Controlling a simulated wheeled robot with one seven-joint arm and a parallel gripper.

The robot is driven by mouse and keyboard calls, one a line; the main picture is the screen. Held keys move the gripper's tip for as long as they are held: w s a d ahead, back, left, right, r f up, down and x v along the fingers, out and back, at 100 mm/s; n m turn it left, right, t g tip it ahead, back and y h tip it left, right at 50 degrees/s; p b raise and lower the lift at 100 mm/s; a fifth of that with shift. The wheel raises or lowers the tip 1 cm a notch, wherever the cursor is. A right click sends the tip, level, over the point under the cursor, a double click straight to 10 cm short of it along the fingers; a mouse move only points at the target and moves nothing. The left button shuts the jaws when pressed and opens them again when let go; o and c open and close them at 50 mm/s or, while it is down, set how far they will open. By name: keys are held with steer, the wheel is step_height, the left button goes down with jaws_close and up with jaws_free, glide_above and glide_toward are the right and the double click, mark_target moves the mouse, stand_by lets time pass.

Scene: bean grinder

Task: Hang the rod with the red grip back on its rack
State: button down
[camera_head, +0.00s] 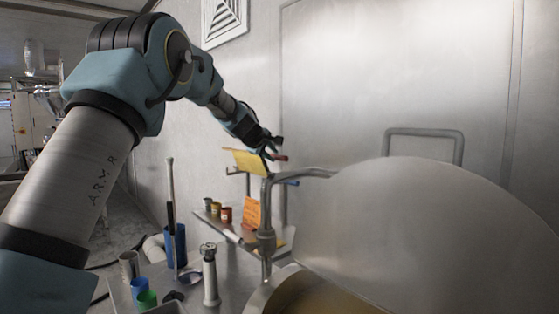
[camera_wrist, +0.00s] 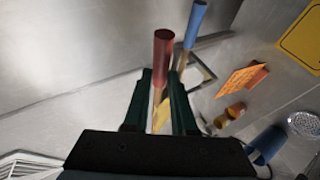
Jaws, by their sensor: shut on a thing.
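The rod's red grip (camera_head: 281,157) sticks out past my gripper (camera_head: 268,149) in the head view. The lower part of the rod is mostly hidden behind the fingers. The rack shows in part as a metal frame (camera_wrist: 207,72) to the right of the rod. A rod with a blue grip (camera_wrist: 195,22) is beside it, also seen in the head view (camera_head: 292,183). I cannot tell whether the red-grip rod touches the rack.
A yellow sign (camera_head: 250,162) is just below my gripper. A shelf (camera_head: 229,232) carries small cups (camera_head: 226,214) and an orange card (camera_head: 252,211). A bent metal pipe (camera_head: 267,205) and a large round metal lid (camera_head: 430,235) stand to the right. The wall is close behind.

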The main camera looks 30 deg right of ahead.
steer(key=shift+w+d+f, duration=0.15)
steer(key=shift+d+f, duration=0.05)
steer(key=shift+f, duration=0.05)
step_height(320, 180, down, 8)
steer(key=b, duration=0.7)
steer(key=shift+b, duration=0.4)
steer(key=c, duration=0.7)
jaws_free()
steer(key=shift+o, duration=0.2)
steer(key=shift+a, duration=0.1)
steer(key=b+v, duration=0.3)
steer(key=v, duration=0.7)
steer(key=shift+s+a, duration=0.25)
steer(key=shift+s, duration=0.1)
